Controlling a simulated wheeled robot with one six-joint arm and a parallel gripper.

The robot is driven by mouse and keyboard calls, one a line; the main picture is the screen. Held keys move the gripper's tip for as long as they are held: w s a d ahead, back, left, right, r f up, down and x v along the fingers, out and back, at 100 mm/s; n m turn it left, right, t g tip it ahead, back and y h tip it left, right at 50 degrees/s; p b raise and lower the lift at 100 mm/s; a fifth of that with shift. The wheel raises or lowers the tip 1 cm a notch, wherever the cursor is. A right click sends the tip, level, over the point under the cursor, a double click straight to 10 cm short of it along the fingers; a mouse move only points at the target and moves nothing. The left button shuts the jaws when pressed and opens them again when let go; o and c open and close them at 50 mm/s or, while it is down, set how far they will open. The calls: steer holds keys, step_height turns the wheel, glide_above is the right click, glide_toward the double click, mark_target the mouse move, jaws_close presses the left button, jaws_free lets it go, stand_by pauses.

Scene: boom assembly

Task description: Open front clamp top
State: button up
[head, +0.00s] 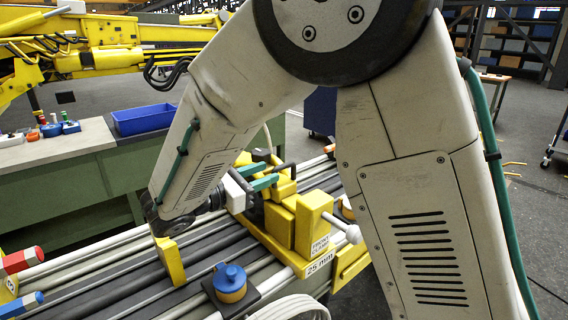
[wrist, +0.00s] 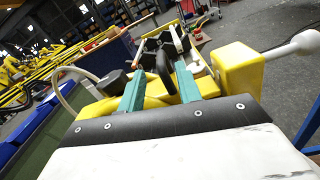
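The yellow front clamp (head: 282,222), labelled "FRONT CLAMP" and "25 mm", sits across the grey and white tubes. A white-knobbed rod (head: 345,230) sticks out of its near side; the knob also shows in the wrist view (wrist: 306,43). My gripper (head: 268,173) is over the far part of the clamp. In the wrist view my gripper (wrist: 160,70) has its teal fingers apart, with a dark curved handle (wrist: 164,68) between them. No contact with the handle can be made out. My gripper and arm partly hide the clamp's top, so whether it is closed is unclear.
A yellow upright post (head: 170,261) and a blue-capped round part (head: 230,283) stand on the tubes at the left and front. A blue bin (head: 145,119) is on the bench behind. A white hose (head: 292,308) lies at the front. Yellow machinery fills the back left.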

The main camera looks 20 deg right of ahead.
mark_target(280, 167)
steer(key=x, duration=0.7)
steer(key=shift+d, duration=0.25)
jaws_close()
